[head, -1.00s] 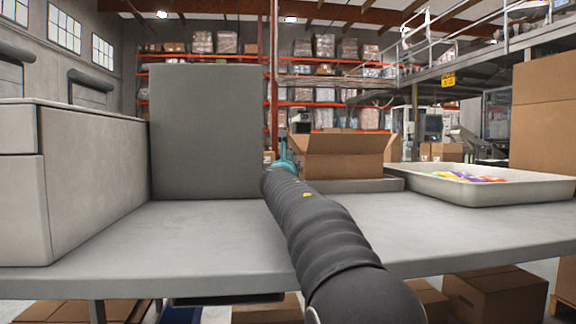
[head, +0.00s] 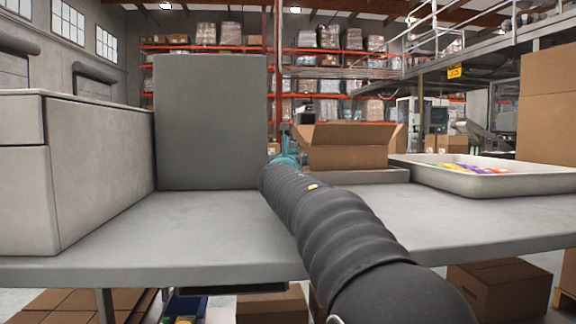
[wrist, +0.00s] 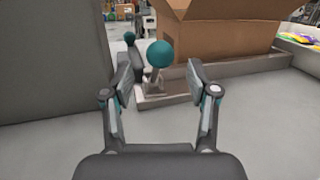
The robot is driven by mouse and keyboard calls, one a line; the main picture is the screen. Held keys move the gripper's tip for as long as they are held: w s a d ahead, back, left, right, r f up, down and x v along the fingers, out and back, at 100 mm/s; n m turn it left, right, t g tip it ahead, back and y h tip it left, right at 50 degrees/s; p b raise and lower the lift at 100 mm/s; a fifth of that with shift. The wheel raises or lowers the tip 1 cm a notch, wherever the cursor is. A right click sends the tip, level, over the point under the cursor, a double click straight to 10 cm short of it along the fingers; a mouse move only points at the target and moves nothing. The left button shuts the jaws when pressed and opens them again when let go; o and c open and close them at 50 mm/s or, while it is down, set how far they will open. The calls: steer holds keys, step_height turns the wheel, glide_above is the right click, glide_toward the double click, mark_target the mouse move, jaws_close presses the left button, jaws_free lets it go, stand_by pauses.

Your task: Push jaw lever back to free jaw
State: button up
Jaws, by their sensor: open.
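In the wrist view a lever with a teal ball knob (wrist: 160,54) stands on a small grey bracket, beside the base under an open cardboard box (wrist: 228,25). The knob appears beyond the fingertips; I see no contact. In the head view my dark sleeved arm hides most of the gripper, and a small teal part (head: 287,159) shows past its end.
A tall grey panel (head: 211,122) stands close on the left, with a grey cabinet (head: 105,165) nearer. The open box (head: 346,146) is at the back, and a pale tray (head: 490,179) with colourful packets is at right. The front of the grey table (head: 170,232) is clear.

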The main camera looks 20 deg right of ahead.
steer(key=v, duration=0.7)
steer(key=shift+d, duration=0.1)
